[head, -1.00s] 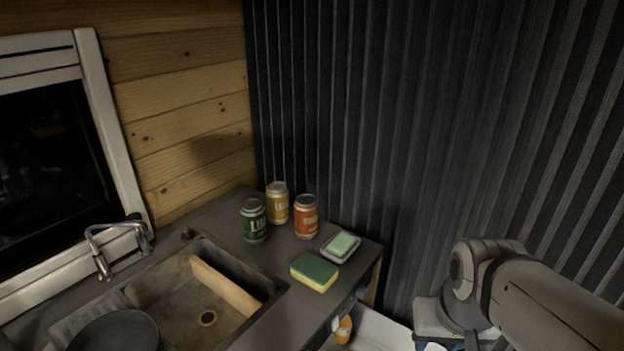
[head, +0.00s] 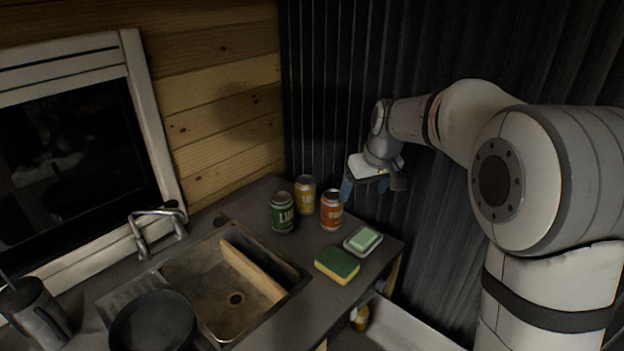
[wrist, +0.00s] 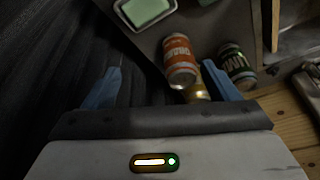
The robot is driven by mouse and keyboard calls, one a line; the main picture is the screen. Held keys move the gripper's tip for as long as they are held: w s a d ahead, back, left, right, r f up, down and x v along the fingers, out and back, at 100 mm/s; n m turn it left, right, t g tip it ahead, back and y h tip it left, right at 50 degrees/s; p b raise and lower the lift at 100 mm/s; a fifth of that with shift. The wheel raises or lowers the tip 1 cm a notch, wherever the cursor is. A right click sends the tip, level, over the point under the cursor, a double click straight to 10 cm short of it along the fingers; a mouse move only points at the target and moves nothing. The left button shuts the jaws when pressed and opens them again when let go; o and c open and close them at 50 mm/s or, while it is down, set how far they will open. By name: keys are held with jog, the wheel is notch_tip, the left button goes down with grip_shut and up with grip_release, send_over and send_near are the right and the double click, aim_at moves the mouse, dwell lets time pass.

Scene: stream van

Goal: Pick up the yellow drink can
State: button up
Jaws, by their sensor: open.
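The yellow drink can (head: 305,194) stands upright on the grey counter, behind and between a green can (head: 282,212) and an orange can (head: 331,210). In the wrist view the yellow can (wrist: 198,92) is mostly hidden behind the orange can (wrist: 179,60) and my gripper's right finger. My gripper (head: 367,186) is open and empty, with blue fingers, above and to the right of the cans near the corrugated wall. The wrist view also shows my gripper (wrist: 160,85) with its fingers spread wide. The green can (wrist: 236,66) lies just beyond the right finger there.
A soap dish (head: 363,241) with green soap and a yellow-green sponge (head: 337,264) lie right of the sink (head: 215,290). A black pan (head: 153,322) is at the front left. The dark corrugated wall (head: 420,190) stands close behind my gripper.

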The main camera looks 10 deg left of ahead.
aim_at(306, 181)
jog(key=shift+n+y, duration=0.3)
jog(key=shift+n, duration=0.6)
jog(key=w+a, duration=0.2)
jog(key=w+a+f+p, duration=0.1)
jog(key=w+a, duration=0.1)
jog(key=a, duration=0.1)
jog(key=w+a, duration=0.2)
jog(key=a, duration=0.1)
jog(key=shift+f, duration=0.3)
jog(key=shift+n+y, duration=0.3)
jog(key=shift+n, duration=0.6)
jog(key=w+a+f, duration=0.1)
jog(key=a, duration=0.1)
jog(key=w+a+f+p, duration=0.1)
jog(key=a, duration=0.2)
jog(key=w+a+f, duration=0.1)
jog(key=a, duration=0.1)
jog(key=shift+w+a+p, duration=0.25)
jog(key=shift+w+p, duration=0.05)
jog(key=x, duration=0.2)
jog(key=shift+w+a+f+p, duration=0.15)
jog(key=shift+f+p, duration=0.15)
jog(key=shift+w+p+x, duration=0.2)
jog(key=shift+p+x, duration=0.8)
jog(key=shift+x, duration=1.65)
jog(key=shift+d, duration=0.2)
jog(key=shift+c, duration=0.5)
jog(key=shift+r, duration=0.1)
jog(key=c, duration=1.2)
